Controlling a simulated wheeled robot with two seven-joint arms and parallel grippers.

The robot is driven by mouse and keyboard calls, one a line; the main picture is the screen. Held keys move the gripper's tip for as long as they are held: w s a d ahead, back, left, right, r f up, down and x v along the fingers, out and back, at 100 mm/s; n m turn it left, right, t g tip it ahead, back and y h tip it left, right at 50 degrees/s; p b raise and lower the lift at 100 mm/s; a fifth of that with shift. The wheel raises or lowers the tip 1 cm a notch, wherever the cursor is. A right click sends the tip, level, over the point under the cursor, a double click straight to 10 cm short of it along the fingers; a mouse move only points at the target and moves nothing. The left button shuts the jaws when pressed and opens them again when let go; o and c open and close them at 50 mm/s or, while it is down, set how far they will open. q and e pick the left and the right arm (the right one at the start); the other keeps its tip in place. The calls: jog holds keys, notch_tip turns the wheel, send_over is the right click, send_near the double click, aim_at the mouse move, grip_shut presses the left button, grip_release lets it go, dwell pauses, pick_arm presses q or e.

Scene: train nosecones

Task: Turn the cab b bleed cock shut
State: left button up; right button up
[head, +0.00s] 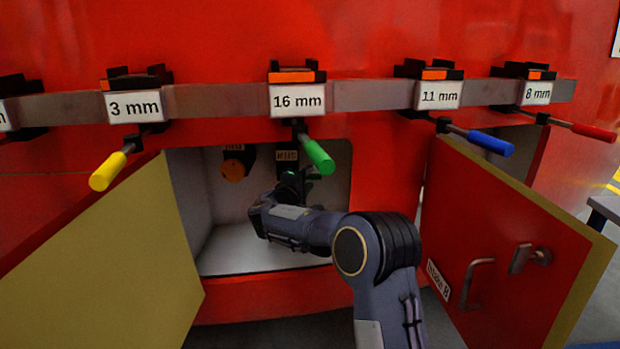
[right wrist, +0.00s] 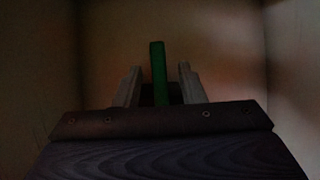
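An open compartment (head: 225,250) in the red wall holds a dark fitting with an orange round end (head: 233,170) at upper left. A second dark fitting with a small label (head: 287,156) is partly hidden behind the hanging green handle and my right gripper (head: 292,187). My right arm reaches into the compartment. In the right wrist view, an upright green lever (right wrist: 158,75), likely the cock's handle, stands between the two fingers of my right gripper (right wrist: 158,88). Gaps show on both sides, so the fingers are open around it. My left gripper is out of view.
A metal rail (head: 365,96) above carries handled tools: yellow (head: 108,171), green (head: 318,157), blue (head: 490,142) and red (head: 593,132). The green one hangs over the opening. Open doors stand left (head: 100,260) and right (head: 500,250).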

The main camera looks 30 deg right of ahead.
jog(key=shift+x, duration=0.8)
grip_shut()
